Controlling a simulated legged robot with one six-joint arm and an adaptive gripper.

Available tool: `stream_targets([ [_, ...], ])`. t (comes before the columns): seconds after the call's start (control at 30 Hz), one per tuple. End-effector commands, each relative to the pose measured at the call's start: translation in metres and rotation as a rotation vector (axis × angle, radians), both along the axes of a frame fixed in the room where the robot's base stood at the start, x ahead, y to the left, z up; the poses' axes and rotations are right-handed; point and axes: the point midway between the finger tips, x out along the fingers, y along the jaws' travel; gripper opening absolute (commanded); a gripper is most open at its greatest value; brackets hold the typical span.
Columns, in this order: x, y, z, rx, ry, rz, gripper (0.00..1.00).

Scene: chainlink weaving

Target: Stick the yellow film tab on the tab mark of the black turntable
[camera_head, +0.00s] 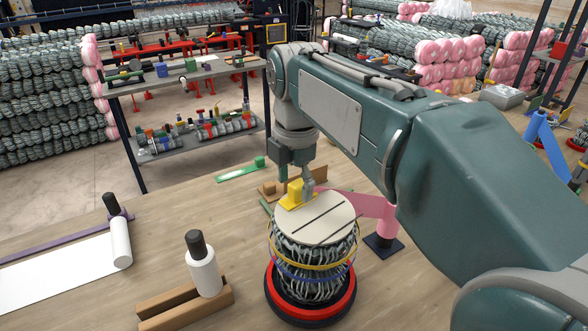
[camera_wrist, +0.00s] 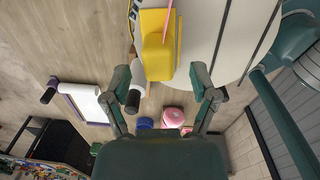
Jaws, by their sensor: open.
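The yellow film tab (camera_head: 297,194), a flat yellow piece with a raised yellow block, is at the far left edge of a round white disc (camera_head: 320,222). It also shows in the wrist view (camera_wrist: 157,50), just beyond my fingertips. The disc tops a chainlink roll on the black turntable (camera_head: 312,315), which has a red ring. I cannot make out the tab mark. My gripper (camera_head: 303,180) is above the disc's far edge, close to the tab.
A pink bracket (camera_head: 370,204) on a dark base stands right of the roll. A white cylinder with a black top (camera_head: 202,268) stands at a wooden holder (camera_head: 165,305). A white sheet (camera_head: 60,272) lies left. A green strip (camera_head: 238,171) lies behind. The table's left middle is clear.

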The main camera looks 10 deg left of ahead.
Motion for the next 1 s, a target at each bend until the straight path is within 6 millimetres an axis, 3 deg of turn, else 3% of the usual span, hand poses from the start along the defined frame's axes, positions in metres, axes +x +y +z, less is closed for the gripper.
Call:
stream_targets([
  [0.6, 0.0, -0.001, 0.101, 0.0, -0.001, 0.0, 0.76],
  [1.0, -0.001, -0.001, 0.116, 0.0, 0.0, 0.0, 0.76],
])
